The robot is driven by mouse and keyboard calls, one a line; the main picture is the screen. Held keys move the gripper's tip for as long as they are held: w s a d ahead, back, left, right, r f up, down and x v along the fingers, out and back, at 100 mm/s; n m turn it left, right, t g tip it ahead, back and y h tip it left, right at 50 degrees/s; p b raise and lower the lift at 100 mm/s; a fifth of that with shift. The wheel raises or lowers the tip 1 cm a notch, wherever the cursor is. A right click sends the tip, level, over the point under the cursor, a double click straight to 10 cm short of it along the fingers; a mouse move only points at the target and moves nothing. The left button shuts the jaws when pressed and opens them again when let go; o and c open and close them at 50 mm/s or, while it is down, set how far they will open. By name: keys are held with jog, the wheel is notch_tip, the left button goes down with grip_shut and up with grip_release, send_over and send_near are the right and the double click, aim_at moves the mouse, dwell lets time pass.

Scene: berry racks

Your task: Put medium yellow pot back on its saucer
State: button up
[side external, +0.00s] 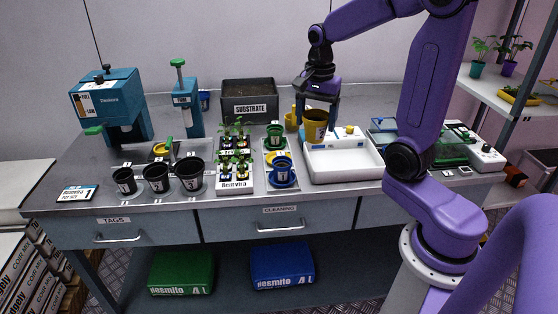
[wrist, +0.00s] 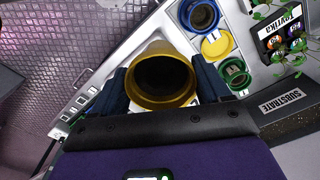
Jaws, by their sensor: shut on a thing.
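The medium yellow pot (side external: 316,126) is held by my gripper (side external: 318,106) over the left back edge of the white tray-like device. In the wrist view the yellow pot (wrist: 165,72) shows its round rim and dark inside, with a dark finger on each side. A yellow saucer (wrist: 217,45) shows in the wrist view on a pale tray, between a blue pot (wrist: 200,16) and a green pot (wrist: 235,73).
The white device (side external: 345,163) lies below and right of the held pot. A yellow object (side external: 291,121) stands behind, next to the substrate bin (side external: 249,98). A seedling rack (side external: 235,172) and several black pots (side external: 157,177) stand further left.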

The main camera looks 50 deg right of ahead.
jog(key=shift+w+a, duration=0.2)
jog(key=shift+w, duration=0.3)
jog(key=shift+w+d+f, duration=0.55)
jog(key=shift+w+f, duration=1.6)
jog(key=shift+w, duration=0.1)
jog(key=shift+w+d+f, duration=0.5)
jog(key=shift+w+f, duration=1.7)
jog(key=shift+w+d+f, duration=0.55)
jog(key=shift+w+f, duration=1.6)
jog(key=shift+w, duration=0.1)
jog(key=shift+f, duration=0.65)
jog(key=o, duration=1.1)
jog(key=shift+o, duration=0.2)
jog(key=shift+r, duration=0.1)
